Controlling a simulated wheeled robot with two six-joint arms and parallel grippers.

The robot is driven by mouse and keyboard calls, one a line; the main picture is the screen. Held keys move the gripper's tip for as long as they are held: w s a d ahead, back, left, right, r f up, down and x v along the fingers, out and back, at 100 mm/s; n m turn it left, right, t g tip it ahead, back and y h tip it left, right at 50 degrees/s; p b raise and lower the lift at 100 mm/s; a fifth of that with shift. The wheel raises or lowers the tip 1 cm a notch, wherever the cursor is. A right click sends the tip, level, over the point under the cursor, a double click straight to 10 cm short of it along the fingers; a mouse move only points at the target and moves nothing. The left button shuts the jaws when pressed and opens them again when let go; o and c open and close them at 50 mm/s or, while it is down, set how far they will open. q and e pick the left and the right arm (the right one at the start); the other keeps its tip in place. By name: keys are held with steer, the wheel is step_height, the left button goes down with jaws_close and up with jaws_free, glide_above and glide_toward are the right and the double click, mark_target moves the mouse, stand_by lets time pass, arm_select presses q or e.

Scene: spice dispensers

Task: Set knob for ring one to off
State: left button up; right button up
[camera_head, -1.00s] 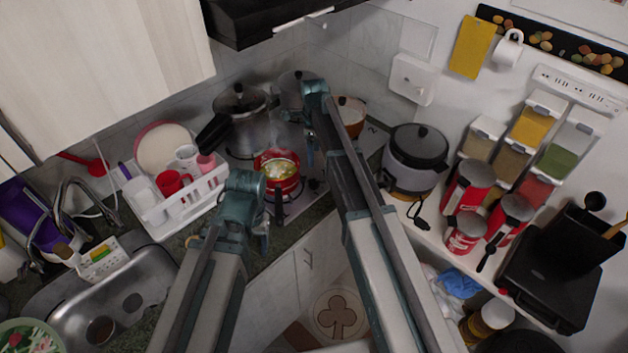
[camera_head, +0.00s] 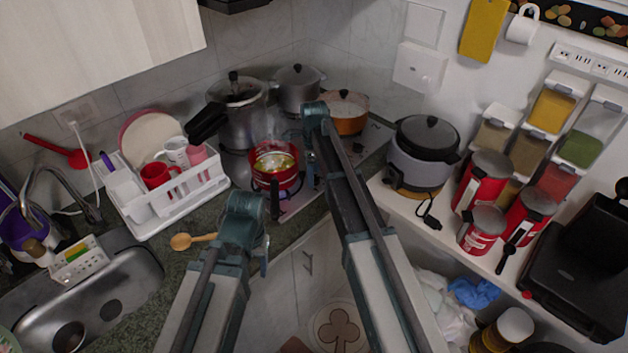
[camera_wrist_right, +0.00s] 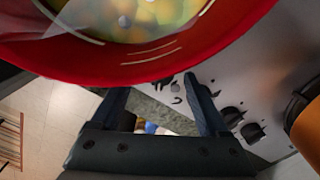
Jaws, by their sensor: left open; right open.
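A light stove panel (camera_wrist_right: 235,65) with several dark knobs (camera_wrist_right: 232,116) shows in the right wrist view. Which knob belongs to ring one, and its setting, I cannot tell. In the head view my right arm hides much of the stove. My right gripper (camera_wrist_right: 155,85) is open, its fingers beside the red pot's rim and pointing toward the panel; nothing shows held between them. In the head view the right gripper (camera_head: 311,170) hangs just right of the red pot (camera_head: 276,180). My left gripper (camera_head: 264,252) is open, low in front of the counter, mostly hidden by its arm.
An orange pot (camera_head: 348,124), a silver pot (camera_head: 298,97) and a pressure cooker (camera_head: 240,125) stand behind. A dish rack (camera_head: 180,208) and a wooden spoon (camera_head: 190,241) are on the left counter. A rice cooker (camera_head: 425,160) stands at right.

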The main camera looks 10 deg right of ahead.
steer(key=shift+f, duration=0.1)
jaws_close()
stand_by(0.4)
steer(key=shift+n, duration=0.3)
steer(key=n, duration=0.3)
steer(key=shift+n, duration=0.4)
steer(key=n, duration=0.4)
steer(key=shift+n, duration=0.6)
